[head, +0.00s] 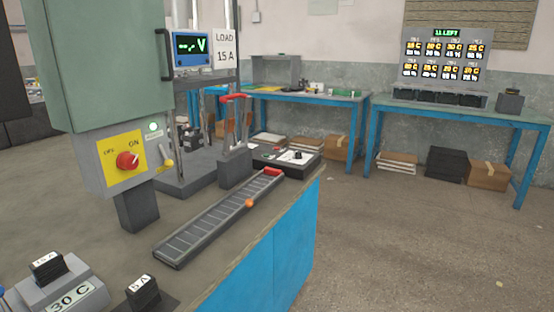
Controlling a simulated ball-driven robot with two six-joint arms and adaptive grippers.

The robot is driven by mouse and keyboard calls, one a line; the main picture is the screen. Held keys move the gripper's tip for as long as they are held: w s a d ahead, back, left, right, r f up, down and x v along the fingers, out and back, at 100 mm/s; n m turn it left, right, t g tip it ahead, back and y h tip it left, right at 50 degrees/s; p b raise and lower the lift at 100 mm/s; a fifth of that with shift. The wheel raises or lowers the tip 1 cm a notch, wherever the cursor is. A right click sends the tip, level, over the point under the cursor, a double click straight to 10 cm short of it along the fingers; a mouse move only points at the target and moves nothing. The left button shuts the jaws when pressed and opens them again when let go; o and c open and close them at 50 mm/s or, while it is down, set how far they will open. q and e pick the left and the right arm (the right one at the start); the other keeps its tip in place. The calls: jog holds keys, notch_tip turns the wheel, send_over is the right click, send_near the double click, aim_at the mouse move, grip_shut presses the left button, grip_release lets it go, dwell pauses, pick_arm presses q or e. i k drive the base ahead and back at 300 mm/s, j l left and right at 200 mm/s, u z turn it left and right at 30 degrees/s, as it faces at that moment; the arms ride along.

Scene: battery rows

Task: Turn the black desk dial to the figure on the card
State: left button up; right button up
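The card (225,48) is white, reads "LOAD 15 A" and stands upright beside the blue meter at the back of the near bench. A small black dial (297,155) sits on a white face on top of a low dark box (272,158) at the bench's far right end. The dial is small in the picture, and I cannot read its pointer or the figures around it. Neither of my grippers is in view.
A green cabinet (105,60) with a red ON/OFF switch (128,160) stands at left. A ridged strip (205,225) and a red-handled switch (234,130) are before the dial box. Labelled blocks (62,287) sit at front left. Open floor (400,240) lies right.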

aim_at(297, 154)
jog(key=u, duration=0.3)
jog(key=i+l+u, duration=0.15)
jog(key=u, duration=0.2)
jog(key=i+l+u, duration=0.15)
jog(key=l+u, duration=0.25)
jog(key=i+l+u, duration=0.1)
jog(key=u, duration=0.25)
